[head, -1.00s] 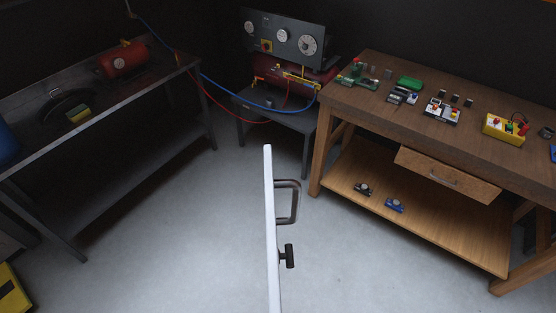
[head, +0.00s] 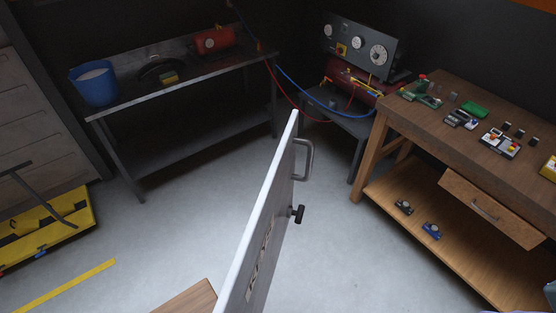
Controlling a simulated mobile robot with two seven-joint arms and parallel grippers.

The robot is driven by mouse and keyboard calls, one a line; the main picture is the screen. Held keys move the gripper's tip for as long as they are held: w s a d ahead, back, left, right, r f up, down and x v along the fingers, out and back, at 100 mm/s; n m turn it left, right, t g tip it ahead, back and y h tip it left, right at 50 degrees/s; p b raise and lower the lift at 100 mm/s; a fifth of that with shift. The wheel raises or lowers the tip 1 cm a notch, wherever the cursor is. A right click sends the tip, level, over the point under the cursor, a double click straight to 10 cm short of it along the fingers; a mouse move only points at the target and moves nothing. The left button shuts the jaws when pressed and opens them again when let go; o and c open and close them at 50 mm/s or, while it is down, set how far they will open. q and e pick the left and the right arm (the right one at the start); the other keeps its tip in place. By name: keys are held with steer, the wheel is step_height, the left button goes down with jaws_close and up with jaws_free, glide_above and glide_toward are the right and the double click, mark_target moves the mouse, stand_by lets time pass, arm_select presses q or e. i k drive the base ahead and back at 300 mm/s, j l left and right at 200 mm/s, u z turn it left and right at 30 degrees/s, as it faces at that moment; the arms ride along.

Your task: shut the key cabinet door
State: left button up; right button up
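The key cabinet door (head: 262,236) stands open in the head view, seen nearly edge-on, running from the bottom centre up to the middle. Its white edge faces me, and part of a face with dark lettering shows. A grey bar handle (head: 306,160) and a dark knob (head: 297,214) stick out from its right side. The cabinet body is not in view. Neither of my grippers is in view, and nothing visible touches the door.
A wooden workbench (head: 440,105) with small devices and a half-open drawer (head: 488,207) stands at right. A dark metal table (head: 130,97) with a blue bucket (head: 95,86) is at back left. A yellow case (head: 48,230) lies at left. Grey floor is clear between.

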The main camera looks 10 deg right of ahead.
mark_target(246, 286)
steer(key=i+l, duration=0.15)
steer(key=l, duration=0.35)
steer(key=i+l+u, duration=0.1)
steer(key=l, duration=0.4)
steer(key=i+l+u, duration=0.1)
steer(key=l, duration=0.4)
steer(key=i+l+u, duration=0.1)
steer(key=l+u, duration=0.15)
steer(key=u, duration=0.25)
steer(key=l+u, duration=0.2)
steer(key=u, duration=0.25)
steer(key=l+u, duration=0.3)
steer(key=u, duration=0.2)
steer(key=l+u, duration=0.25)
steer(key=u, duration=0.25)
